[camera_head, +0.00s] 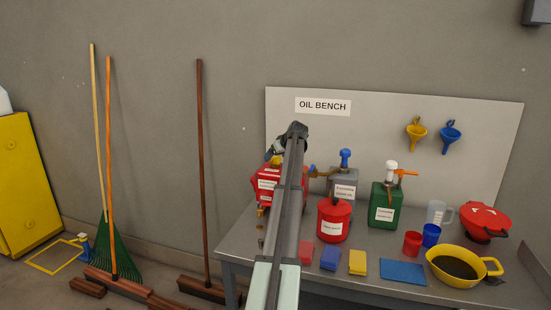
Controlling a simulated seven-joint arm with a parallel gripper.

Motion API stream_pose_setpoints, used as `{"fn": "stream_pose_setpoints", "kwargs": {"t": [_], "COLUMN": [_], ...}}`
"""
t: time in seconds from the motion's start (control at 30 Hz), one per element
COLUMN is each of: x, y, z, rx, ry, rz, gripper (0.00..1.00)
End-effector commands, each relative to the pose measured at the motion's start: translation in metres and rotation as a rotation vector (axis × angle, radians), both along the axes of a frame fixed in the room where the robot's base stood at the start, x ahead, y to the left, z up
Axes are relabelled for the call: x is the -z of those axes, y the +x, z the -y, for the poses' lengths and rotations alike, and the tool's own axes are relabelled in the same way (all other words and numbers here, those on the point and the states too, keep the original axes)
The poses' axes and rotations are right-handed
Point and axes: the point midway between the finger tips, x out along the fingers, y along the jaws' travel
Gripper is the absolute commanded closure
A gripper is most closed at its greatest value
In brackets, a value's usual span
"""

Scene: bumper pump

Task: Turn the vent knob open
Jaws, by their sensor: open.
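My arm runs up from the bottom centre and bends over at its top. My gripper (275,152) shows small and dark just left of that bend, above the red can (268,183) at the bench's left end. It is open; its fingertips are hard to make out. A yellow part shows on top of the red can, close to the gripper; contact cannot be told. I cannot tell which part is the vent knob. A grey can (344,183) with a blue top and a green can (384,206) with a white top stand to the right.
A round red can (333,220) stands in front. Colored blocks, a blue mat (403,272), cups, a yellow pan (462,266) and a red container (484,222) fill the bench's front and right. A board with hanging funnels stands behind. Rakes and brooms lean left.

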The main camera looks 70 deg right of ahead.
Motion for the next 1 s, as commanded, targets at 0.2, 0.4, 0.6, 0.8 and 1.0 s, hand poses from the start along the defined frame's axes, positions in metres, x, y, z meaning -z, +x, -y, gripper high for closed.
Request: {"fn": "stream_pose_setpoints", "kwargs": {"t": [0.2, 0.4, 0.6, 0.8, 1.0], "x": [-0.030, -0.056, -0.075, -0.083, -0.084], "y": [-0.024, -0.045, -0.059, -0.065, -0.066], "z": [-0.020, -0.037, -0.048, -0.053, -0.054], "rx": [0.001, 0.001, 0.001, 0.000, -0.001], "ry": [-0.002, -0.002, -0.001, 0.000, 0.001], "rz": [0.000, 0.000, 0.000, 0.000, 0.000], "gripper": [0.13, 0.13, 0.13, 0.13, 0.13]}}
